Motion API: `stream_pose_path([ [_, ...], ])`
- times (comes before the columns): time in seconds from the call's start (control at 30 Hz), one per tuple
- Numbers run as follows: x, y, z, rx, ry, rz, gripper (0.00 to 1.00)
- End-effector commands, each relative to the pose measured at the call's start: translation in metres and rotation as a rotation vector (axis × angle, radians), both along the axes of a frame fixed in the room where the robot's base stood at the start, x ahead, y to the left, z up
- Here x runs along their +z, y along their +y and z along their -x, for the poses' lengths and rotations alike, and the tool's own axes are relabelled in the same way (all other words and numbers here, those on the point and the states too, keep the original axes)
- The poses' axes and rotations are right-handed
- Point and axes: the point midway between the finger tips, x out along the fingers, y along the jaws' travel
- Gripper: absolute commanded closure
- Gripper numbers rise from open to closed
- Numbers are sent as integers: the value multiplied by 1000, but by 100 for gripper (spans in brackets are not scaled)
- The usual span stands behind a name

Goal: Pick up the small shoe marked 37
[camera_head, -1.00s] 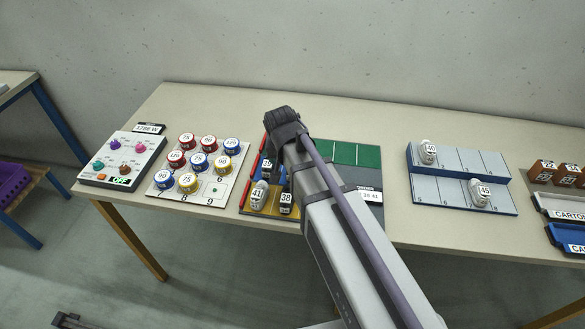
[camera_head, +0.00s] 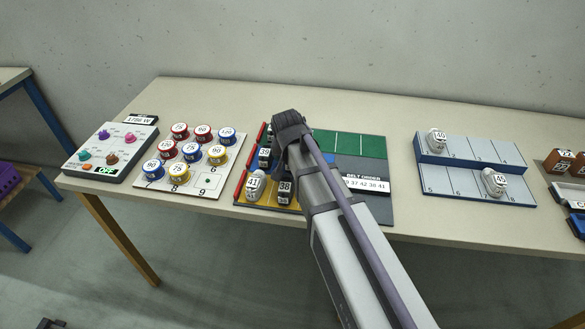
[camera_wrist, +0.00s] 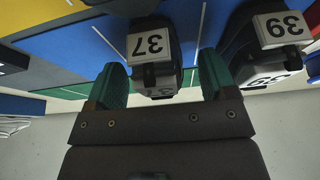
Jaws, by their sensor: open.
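In the wrist view, the small dark shoe with a white label 37 (camera_wrist: 156,78) stands on the blue part of the mat. My gripper (camera_wrist: 161,78) is open, with one green finger on each side of this shoe. In the head view my arm covers both the gripper's fingers and the shoe marked 37.
A dark shoe marked 39 (camera_wrist: 280,30) stands just right of my right finger in the wrist view. In the head view, shoes marked 41 (camera_head: 255,186) and 38 (camera_head: 285,190) stand at the front of the mat (camera_head: 378,207). A grey stepped rack (camera_head: 462,187) stands to the right.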

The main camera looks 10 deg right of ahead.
Motion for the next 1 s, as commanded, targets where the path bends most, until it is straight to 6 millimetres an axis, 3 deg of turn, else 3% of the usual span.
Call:
stream_pose_path([
  [0.2,-1,0,-1,0,0,0,23],
  [0.77,-1,0,-1,0,1,0,76],
  [1.0,2,0,-1,0,1,0,77],
])
